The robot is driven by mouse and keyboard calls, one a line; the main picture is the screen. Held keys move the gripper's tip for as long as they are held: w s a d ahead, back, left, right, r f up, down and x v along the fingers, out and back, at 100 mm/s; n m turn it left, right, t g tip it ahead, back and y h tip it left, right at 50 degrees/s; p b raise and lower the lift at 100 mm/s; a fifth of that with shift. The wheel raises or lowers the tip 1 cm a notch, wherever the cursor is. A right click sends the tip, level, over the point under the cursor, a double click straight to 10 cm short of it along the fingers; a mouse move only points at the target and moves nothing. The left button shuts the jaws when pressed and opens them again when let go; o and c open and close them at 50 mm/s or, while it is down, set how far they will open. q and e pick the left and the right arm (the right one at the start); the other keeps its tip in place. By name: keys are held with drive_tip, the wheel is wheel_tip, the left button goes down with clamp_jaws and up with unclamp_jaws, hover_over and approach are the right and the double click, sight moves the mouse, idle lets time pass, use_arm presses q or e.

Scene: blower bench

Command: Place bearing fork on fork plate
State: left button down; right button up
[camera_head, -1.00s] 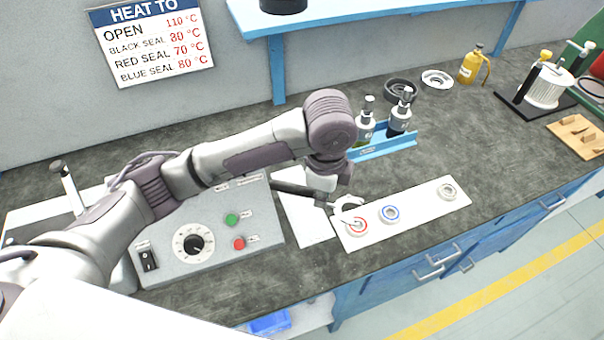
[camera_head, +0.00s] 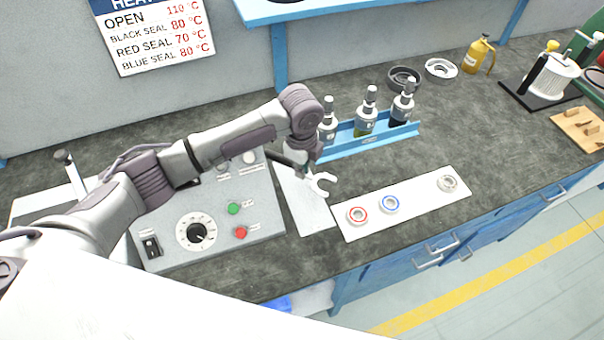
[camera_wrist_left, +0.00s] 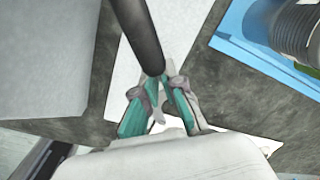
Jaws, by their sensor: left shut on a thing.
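My left gripper (camera_head: 301,168) is shut on the bearing fork (camera_head: 323,185), whose pale, open-ended head shows just below and right of the gripper. The fork's dark handle (camera_wrist_left: 138,35) runs between the teal-lined fingers (camera_wrist_left: 163,85) in the left wrist view. The fork plate seems to be the plain white plate (camera_head: 304,208) between the control box and the bearing strip. The gripper and fork are over it, apparently above its surface; the exact gap cannot be told. The fork head carries no bearing. My right gripper is out of view.
A white strip (camera_head: 420,206) holds a red-ringed bearing (camera_head: 357,215), a blue-ringed bearing (camera_head: 391,204) and a grey one (camera_head: 448,183). A grey control box (camera_head: 205,215) lies left. Bottles stand in a blue rack (camera_head: 345,143) behind.

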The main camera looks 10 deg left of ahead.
use_arm(q)
wheel_tip(320, 180, down, 2)
drive_tip(key=shift+s+f, duration=0.1)
drive_tip(key=shift+f, duration=0.5)
drive_tip(key=shift+f, duration=0.1)
drive_tip(key=c, duration=1.3)
unclamp_jaws()
drive_tip(key=shift+r, duration=0.35)
drive_tip(key=r, duration=1.1)
drive_tip(key=shift+s+r, duration=0.3)
drive_tip(key=shift+s, duration=0.1)
drive_tip(key=shift+f, duration=0.1)
